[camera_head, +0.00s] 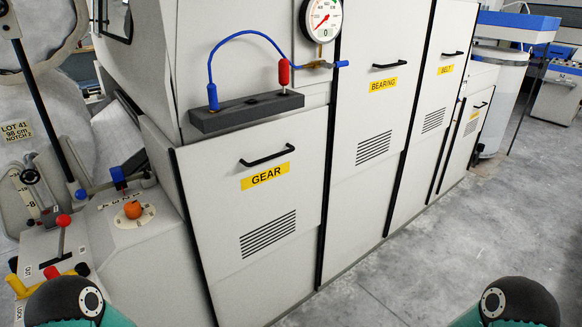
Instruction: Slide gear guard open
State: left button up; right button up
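The gear guard (285,200) is a light grey panel with a yellow GEAR label (265,176), a black bar handle (267,156) above it and slots below. It sits in the machine front between two dark upright strips, and no opening shows at it. Only dark, rounded arm parts of mine show at the bottom left and bottom right edges. Neither gripper is in view, and nothing of mine touches the guard.
Panels labelled BEARING (390,110) and BELT (440,95) stand to the right. A dark grey block (246,112) with a blue hose (247,36) juts out above the guard. A lever console (60,245) stands at left. The concrete floor (450,240) at right is clear.

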aim_at(249, 193)
jog(key=u, duration=0.2)
jog(key=i, duration=0.85)
jog(key=z, duration=0.1)
